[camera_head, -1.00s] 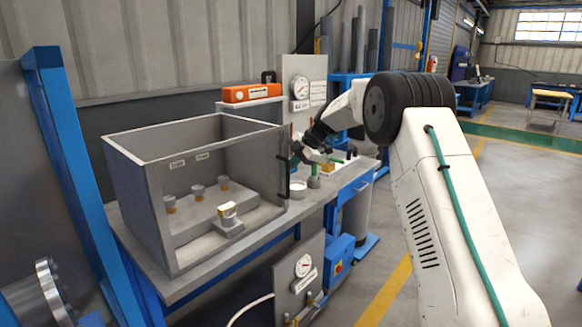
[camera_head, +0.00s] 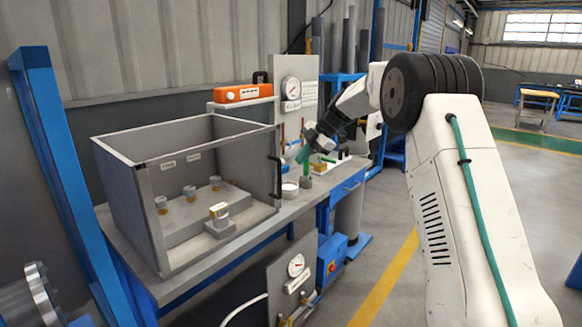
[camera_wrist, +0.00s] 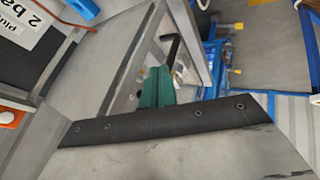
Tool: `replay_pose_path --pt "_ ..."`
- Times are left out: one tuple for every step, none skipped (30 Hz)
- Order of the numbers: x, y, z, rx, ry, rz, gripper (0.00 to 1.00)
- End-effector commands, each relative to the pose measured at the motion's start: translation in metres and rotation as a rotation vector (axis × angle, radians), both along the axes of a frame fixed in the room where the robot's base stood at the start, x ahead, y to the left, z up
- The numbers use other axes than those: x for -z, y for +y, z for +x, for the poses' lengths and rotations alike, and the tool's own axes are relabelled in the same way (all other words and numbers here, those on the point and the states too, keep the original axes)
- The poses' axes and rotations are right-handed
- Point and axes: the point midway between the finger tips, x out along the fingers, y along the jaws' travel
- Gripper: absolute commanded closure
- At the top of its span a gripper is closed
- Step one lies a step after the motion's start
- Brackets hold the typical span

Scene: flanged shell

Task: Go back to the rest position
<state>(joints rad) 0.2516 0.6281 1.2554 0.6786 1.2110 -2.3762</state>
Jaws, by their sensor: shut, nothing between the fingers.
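My gripper (camera_head: 303,156) is above the far part of the bench, just right of the grey box in the head view. Its green fingers are together, with nothing seen between them. The fingers also show in the wrist view (camera_wrist: 157,87), closed, with a black handle (camera_wrist: 172,45) beyond them. The arm reaches out from the right and bends down at the wrist toward the bench.
The open-topped grey box (camera_head: 118,170) has a see-through front panel and a black handle (camera_head: 276,177). A white round dish (camera_head: 289,190) and small parts stand close below my gripper. An orange case (camera_head: 242,94) and a gauge panel (camera_head: 308,110) are behind. Open floor (camera_head: 400,230) lies right of the bench.

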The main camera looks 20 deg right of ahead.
Motion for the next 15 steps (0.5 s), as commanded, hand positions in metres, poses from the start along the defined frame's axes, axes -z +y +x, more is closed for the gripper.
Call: replay_pose_path --pt "-0.008 -0.004 -0.002 -0.002 -0.003 -0.001 1.0" --pt "-0.013 -0.006 -0.003 -0.002 -0.002 -0.001 1.0" --pt "-0.018 -0.01 -0.004 -0.004 -0.001 -0.001 1.0" --pt "-0.021 -0.012 -0.005 -0.004 -0.001 -0.001 1.0" --pt "-0.024 -0.014 -0.006 -0.004 -0.001 -0.002 1.0" --pt "-0.028 -0.016 -0.007 -0.005 0.0 -0.001 1.0" --pt "-0.029 -0.018 -0.008 -0.005 0.0 -0.001 1.0" --pt "-0.031 -0.019 -0.008 -0.004 0.001 -0.001 1.0" --pt "-0.033 -0.021 -0.009 -0.005 0.002 -0.001 1.0" --pt "-0.034 -0.022 -0.009 -0.005 0.002 -0.001 1.0" --pt "-0.034 -0.022 -0.01 -0.004 0.002 -0.001 1.0" --pt "-0.035 -0.023 -0.01 -0.004 0.003 -0.002 1.0" --pt "-0.035 -0.023 -0.01 -0.003 0.004 -0.001 1.0" --pt "-0.035 -0.023 -0.01 0.001 0.006 0.0 1.0" --pt "-0.035 -0.023 -0.01 0.013 0.015 0.004 1.0"
